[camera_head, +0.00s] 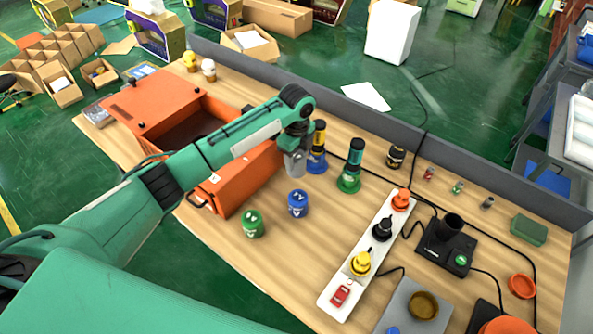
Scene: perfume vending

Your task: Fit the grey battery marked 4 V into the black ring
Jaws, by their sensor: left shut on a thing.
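My left gripper (295,160) is above the table, just right of the orange toolbox. It is shut on a grey cylinder, which looks like the grey battery (294,166); its marking cannot be read and the fingers are hard to tell from it. A small black cylindrical piece with gold markings (396,157) stands at the back right, apart from the gripper; I cannot tell whether it is the black ring. A blue battery (298,204) and a green battery (253,224) stand upright in front of the gripper. My right gripper is not in view.
The open orange toolbox (232,186) is at the left. A blue-based torch (317,162) and a green-based torch (352,165) stand close right of the gripper. A white strip with coloured plugs (342,290), a black device (440,246) and cables lie to the right.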

